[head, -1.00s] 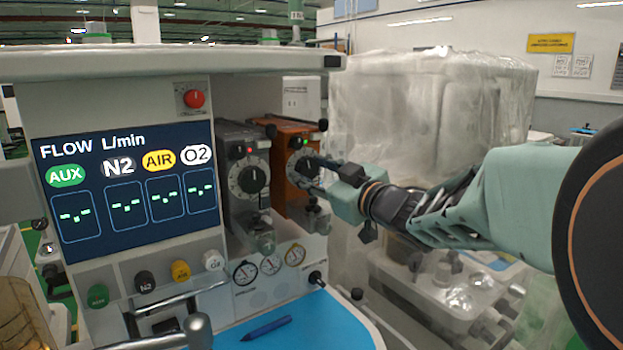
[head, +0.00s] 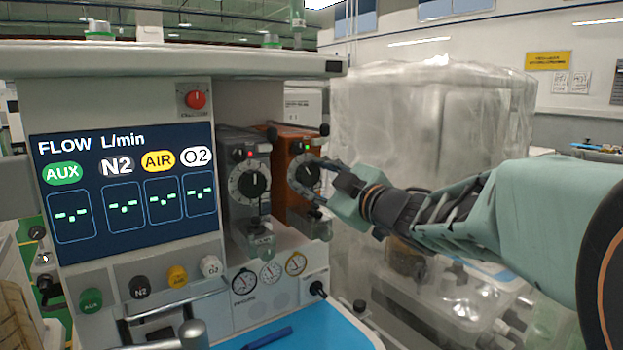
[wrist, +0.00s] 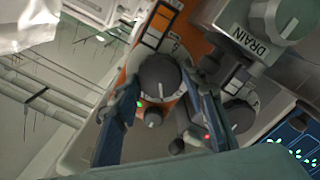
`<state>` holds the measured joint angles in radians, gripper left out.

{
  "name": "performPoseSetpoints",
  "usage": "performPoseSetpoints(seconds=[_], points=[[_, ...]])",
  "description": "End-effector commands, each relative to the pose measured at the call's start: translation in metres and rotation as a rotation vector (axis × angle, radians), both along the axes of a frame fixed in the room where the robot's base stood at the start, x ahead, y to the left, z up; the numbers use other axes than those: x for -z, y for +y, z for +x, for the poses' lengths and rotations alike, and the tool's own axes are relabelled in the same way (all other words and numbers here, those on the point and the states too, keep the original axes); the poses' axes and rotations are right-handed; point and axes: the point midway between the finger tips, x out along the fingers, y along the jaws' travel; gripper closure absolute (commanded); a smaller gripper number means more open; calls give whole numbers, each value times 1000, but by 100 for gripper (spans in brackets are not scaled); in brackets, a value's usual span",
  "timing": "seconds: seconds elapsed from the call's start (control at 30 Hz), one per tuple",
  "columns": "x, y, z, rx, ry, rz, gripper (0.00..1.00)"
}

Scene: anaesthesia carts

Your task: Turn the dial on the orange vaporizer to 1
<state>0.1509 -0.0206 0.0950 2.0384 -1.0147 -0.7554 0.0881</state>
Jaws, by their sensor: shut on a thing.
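The orange vaporizer (head: 293,147) stands on the anaesthesia cart, right of a dark grey vaporizer. Its round dial (head: 303,176) has a dark centre knob and a pale scale ring, partly covered by my fingers. My gripper (head: 322,181) reaches in from the right, its fingers at the dial. In the wrist view, the dial knob (wrist: 160,76) sits between the two blue fingertips, and the gripper is shut on it. The orange housing (wrist: 131,60) shows behind it. The scale numbers are too small to read, so the setting cannot be told.
The grey vaporizer (head: 247,150) with a similar dial (head: 253,183) is close on the left. A flow screen (head: 130,180) is further left. Gauges (head: 271,273) sit below, above a blue work surface (head: 325,330). A plastic-covered machine (head: 430,115) stands behind my arm.

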Motion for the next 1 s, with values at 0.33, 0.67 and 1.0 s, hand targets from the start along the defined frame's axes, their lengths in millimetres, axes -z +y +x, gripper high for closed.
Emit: performPoseSetpoints(seconds=[0.33, 0.67, 1.0], points=[[-1, 0, 0, -1, 0, 1, 44], [-2, 0, 0, -1, 13, 19, 44], [-6, -2, 1, -11, 198, 290, 44]])
